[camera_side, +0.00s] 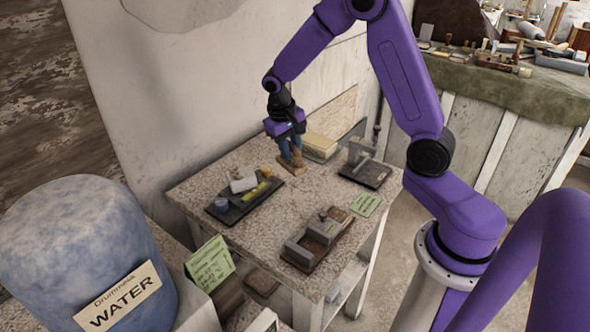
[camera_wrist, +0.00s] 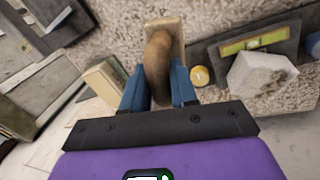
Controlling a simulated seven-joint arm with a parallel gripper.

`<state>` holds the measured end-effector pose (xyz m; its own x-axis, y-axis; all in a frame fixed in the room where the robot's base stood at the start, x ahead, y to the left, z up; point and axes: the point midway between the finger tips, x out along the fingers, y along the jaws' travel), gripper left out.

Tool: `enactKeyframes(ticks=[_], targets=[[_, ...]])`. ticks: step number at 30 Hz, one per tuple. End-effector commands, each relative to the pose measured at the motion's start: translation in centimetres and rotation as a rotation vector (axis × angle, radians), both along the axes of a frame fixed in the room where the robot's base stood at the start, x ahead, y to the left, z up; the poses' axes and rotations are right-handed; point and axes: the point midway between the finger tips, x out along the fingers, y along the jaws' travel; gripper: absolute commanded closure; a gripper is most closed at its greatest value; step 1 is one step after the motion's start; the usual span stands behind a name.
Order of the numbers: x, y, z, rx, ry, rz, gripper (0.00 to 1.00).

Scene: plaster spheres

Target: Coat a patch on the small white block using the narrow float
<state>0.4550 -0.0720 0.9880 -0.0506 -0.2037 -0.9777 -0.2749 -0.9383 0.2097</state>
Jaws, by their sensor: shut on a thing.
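My gripper (camera_side: 290,146) is shut on the brown handle of the narrow float (camera_wrist: 158,68). The blue fingers (camera_wrist: 158,92) sit on either side of that handle. The float's pale wooden base (camera_side: 290,167) is low over the speckled table, and I cannot tell whether it touches. The small white block (camera_side: 243,184) lies on the dark tray (camera_side: 232,217), left of my gripper. In the wrist view the white block (camera_wrist: 260,76) is to the right of the float, apart from it. I cannot make out any coating on it.
A cream block (camera_side: 320,145), a grey metal piece on a dark plate (camera_side: 365,171) and a wooden box (camera_side: 318,240) also stand on the table.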

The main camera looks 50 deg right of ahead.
Motion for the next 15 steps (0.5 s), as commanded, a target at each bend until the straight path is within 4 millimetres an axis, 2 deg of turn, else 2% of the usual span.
enactKeyframes(ticks=[1, 6, 12, 15], targets=[[1.2, -2.0, 0.4, -0.001, -0.004, -0.06, 0.97], [3.8, -8.5, 1.6, -0.001, -0.002, -0.236, 0.97], [4.8, -15.5, 3.0, 0.005, -0.001, -0.401, 0.97], [4.8, -17.8, 3.4, 0.01, 0.0, -0.454, 0.97]])
